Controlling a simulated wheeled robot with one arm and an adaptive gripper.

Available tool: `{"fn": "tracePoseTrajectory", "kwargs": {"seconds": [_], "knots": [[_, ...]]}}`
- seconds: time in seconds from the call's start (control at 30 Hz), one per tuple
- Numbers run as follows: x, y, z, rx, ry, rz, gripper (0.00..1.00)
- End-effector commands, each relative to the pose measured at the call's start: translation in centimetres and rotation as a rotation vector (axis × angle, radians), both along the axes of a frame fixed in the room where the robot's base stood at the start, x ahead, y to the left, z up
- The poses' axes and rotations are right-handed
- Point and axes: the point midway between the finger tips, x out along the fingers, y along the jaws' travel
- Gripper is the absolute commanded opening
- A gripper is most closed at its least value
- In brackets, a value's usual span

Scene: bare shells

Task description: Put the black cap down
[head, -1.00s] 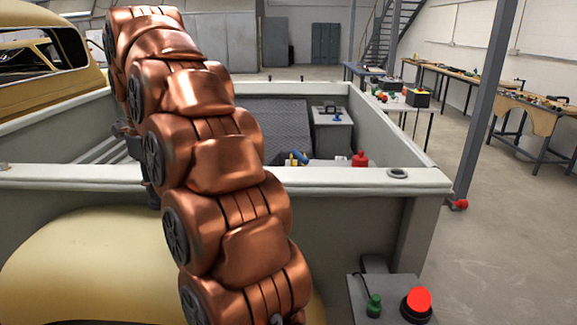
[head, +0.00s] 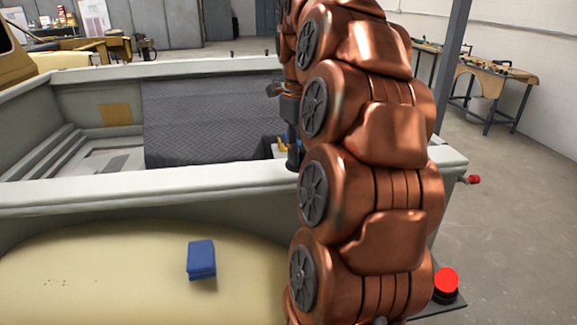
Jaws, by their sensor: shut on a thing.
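My gripper (head: 293,145) shows small and dark at the left edge of my copper arm, just above the near rail of the truck bed. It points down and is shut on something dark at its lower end. This fits the black cap, but its outline does not stand apart from the dark fingers. No other black cap shows.
The pale truck bed (head: 150,185) has a dark ribbed mat (head: 210,120) inside. A blue block (head: 201,260) lies on the cream fender (head: 110,265), otherwise mostly clear. A red button (head: 446,281) is at lower right. My arm hides the bed's right part.

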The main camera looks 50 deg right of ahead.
Motion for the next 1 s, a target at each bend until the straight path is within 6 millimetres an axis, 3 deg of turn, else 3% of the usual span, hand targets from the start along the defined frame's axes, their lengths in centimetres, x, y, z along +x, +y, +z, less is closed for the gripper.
{"fn": "tracePoseTrajectory", "kwargs": {"seconds": [0.03, 0.2, 0.4, 0.57, 1.0], "knots": [[-1.9, -1.0, 0.1, -0.001, -0.004, -0.035, 0.01], [-6.0, -2.9, -0.3, -0.001, -0.002, -0.105, 0.01], [-7.6, -3.6, -0.3, -0.003, -0.001, -0.134, 0.01], [-5.3, -3.8, -0.4, 0.000, 0.003, -0.133, 0.01], [3.9, -4.5, -1.2, -0.001, 0.002, -0.132, 0.01]]}}
